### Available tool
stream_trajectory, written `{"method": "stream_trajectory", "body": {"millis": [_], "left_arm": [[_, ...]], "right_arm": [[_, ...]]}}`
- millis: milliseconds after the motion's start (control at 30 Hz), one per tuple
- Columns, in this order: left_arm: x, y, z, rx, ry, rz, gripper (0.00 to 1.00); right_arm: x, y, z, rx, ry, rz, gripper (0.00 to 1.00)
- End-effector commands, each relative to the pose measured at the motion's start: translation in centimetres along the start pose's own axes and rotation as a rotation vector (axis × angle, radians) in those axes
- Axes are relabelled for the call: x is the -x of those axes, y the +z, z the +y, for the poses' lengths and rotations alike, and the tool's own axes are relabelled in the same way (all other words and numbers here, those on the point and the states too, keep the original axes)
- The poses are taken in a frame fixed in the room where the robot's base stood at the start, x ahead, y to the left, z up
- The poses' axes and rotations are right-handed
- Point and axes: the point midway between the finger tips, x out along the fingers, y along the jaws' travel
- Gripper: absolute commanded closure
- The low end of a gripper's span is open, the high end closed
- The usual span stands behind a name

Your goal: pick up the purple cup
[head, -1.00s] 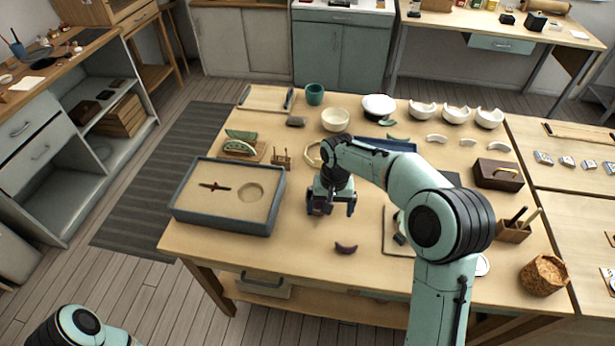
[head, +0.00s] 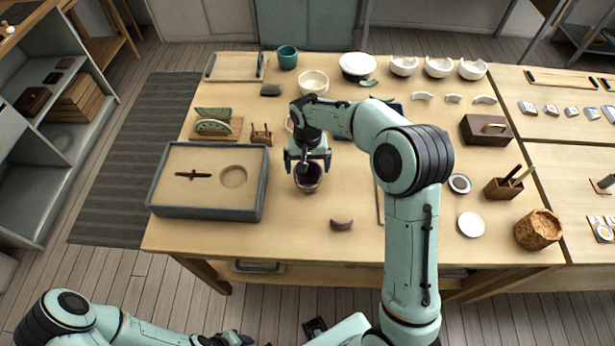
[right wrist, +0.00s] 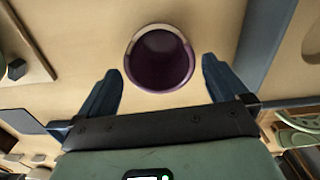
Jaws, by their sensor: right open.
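The purple cup (head: 308,180) stands upright on the wooden table, with a pale chipped-looking edge on its rim. In the right wrist view the cup (right wrist: 160,62) shows its dark purple inside. My right gripper (head: 307,166) is open and empty above the cup. In the right wrist view its fingers (right wrist: 160,68) lie on either side of the cup, with gaps to both sides. My left arm (head: 100,325) is low at the bottom left; its hand end is cut off or hard to make out.
A grey-rimmed sand tray (head: 205,212) lies left of the cup. A cream bowl (head: 313,83) and teal cup (head: 287,57) stand behind. A white disc (head: 471,224) lies to the right. The front table area is mostly clear.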

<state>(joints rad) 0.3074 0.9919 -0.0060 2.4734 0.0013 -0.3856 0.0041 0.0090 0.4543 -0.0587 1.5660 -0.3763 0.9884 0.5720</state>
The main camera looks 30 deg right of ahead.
Motion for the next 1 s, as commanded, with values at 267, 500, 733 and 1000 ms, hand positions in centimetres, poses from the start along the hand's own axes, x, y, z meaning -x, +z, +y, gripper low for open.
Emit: {"method": "stream_trajectory", "body": {"millis": [267, 500, 733, 1000], "left_arm": [[0.2, -0.1, 0.1, -0.001, 0.001, 0.002, 0.57], [0.2, -0.1, 0.1, -0.001, 0.001, 0.002, 0.57], [0.2, -0.1, 0.1, -0.001, 0.001, 0.002, 0.57], [0.2, -0.1, 0.1, -0.001, 0.001, 0.002, 0.57]], "right_arm": [[-4.0, -0.1, 0.1, 0.001, 0.001, -0.004, 0.0], [-4.9, -0.1, 0.0, 0.001, 0.0, -0.001, 0.0], [-4.9, -0.1, 0.0, 0.001, 0.0, -0.001, 0.35], [-4.7, -0.1, 0.0, 0.001, -0.001, 0.0, 0.35]]}}
